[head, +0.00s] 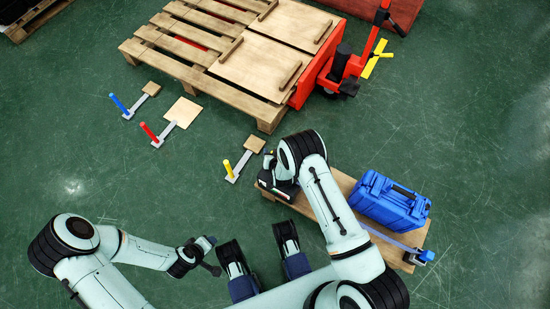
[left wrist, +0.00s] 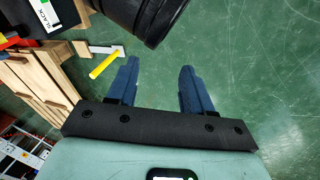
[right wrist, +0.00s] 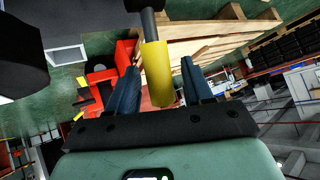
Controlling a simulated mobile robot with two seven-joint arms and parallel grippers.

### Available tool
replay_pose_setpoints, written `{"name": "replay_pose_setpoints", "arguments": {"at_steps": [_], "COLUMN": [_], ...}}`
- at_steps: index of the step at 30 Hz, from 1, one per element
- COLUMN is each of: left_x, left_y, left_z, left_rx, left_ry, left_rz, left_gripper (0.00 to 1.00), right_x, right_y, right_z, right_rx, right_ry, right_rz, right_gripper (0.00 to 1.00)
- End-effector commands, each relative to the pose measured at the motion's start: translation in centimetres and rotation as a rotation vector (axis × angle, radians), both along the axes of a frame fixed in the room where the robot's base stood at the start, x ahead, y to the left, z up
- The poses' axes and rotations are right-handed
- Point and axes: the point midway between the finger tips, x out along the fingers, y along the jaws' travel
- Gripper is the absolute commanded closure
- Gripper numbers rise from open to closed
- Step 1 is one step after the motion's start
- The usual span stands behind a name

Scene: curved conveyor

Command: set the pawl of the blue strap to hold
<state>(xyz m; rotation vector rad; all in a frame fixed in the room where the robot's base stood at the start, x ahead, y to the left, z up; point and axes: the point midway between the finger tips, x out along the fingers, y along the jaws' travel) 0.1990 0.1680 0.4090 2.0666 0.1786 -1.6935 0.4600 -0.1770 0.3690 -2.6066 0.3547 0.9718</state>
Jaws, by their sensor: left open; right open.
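The blue strap (head: 390,238) runs along the wooden board beside the blue case to a blue end fitting (head: 426,256). A black unit (head: 280,186), apparently its ratchet, sits at the board's left end. Its label (left wrist: 46,14) seems to read SLACK in the left wrist view. A yellow grip (right wrist: 158,75) on a dark rod stands between the open fingers of my right gripper (right wrist: 160,90); contact is unclear. In the head view my right wrist mostly hides that gripper. My left gripper (head: 213,256) is open and empty, left of the board. The pawl cannot be made out.
The blue case (head: 390,202) stands on the board (head: 408,266). Levers with yellow (head: 228,169), red (head: 149,131) and blue (head: 118,103) grips lie on the floor. A wooden pallet (head: 190,75) and a red pallet jack (head: 335,72) are behind. The floor at right is clear.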

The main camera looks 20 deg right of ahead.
Motion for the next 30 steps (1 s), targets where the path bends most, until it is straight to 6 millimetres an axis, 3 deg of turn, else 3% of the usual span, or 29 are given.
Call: {"name": "replay_pose_setpoints", "arguments": {"at_steps": [15, 21, 30], "left_x": [-5.5, -6.2, -6.3], "left_y": [-2.8, -3.1, -3.1], "left_z": [4.2, 4.7, 4.7], "left_rx": [-0.071, -0.08, -0.082], "left_ry": [0.142, 0.163, 0.166], "left_rz": [-0.06, -0.068, -0.069], "left_gripper": [0.49, 0.49, 0.49], "right_x": [-7.7, -9.1, -9.2], "right_y": [1.2, 1.5, 1.5], "right_z": [7.3, 8.4, 8.4], "right_rx": [0.001, 0.002, 0.001], "right_ry": [-0.001, 0.0, -0.001], "right_rz": [0.0, 0.0, 0.0], "right_gripper": [0.49, 0.49, 0.49]}}
